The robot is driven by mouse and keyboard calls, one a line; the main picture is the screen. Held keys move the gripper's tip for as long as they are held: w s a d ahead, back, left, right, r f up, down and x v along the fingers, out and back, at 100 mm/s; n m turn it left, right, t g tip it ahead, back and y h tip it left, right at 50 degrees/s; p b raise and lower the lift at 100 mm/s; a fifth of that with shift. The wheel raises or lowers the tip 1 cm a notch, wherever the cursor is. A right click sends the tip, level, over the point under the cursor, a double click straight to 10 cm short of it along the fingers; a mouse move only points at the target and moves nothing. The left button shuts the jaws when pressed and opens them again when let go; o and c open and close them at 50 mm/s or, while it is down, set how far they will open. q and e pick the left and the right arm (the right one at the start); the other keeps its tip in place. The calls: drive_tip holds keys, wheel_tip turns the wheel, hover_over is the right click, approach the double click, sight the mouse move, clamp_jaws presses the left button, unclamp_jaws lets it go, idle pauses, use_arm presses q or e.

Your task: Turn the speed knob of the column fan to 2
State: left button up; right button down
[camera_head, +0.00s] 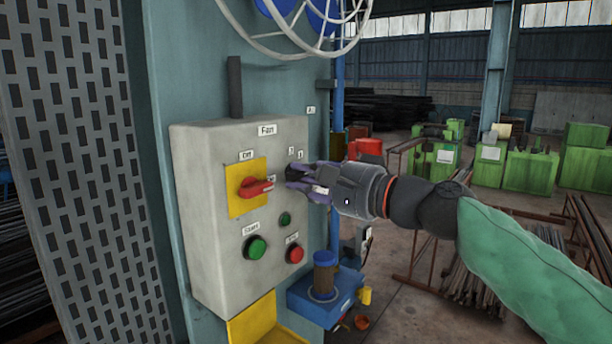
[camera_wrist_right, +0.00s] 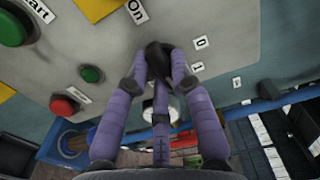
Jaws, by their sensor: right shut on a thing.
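The grey control box (camera_head: 210,240) labelled "Fan" is fixed to the column. My left gripper is not in view.
A red rotary switch (camera_head: 257,187) on a yellow plate points right. Below are a green start button (camera_head: 255,247), a smaller green one (camera_head: 285,219) and a red button (camera_head: 295,254). The caged fan (camera_head: 300,25) is above. A blue box (camera_head: 322,302) juts out below right.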

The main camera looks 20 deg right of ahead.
drive_tip(key=shift+m, duration=0.5)
drive_tip(key=c, duration=1.1)
unclamp_jaws()
drive_tip(key=shift+o, duration=0.2)
drive_tip(key=v, duration=1.2)
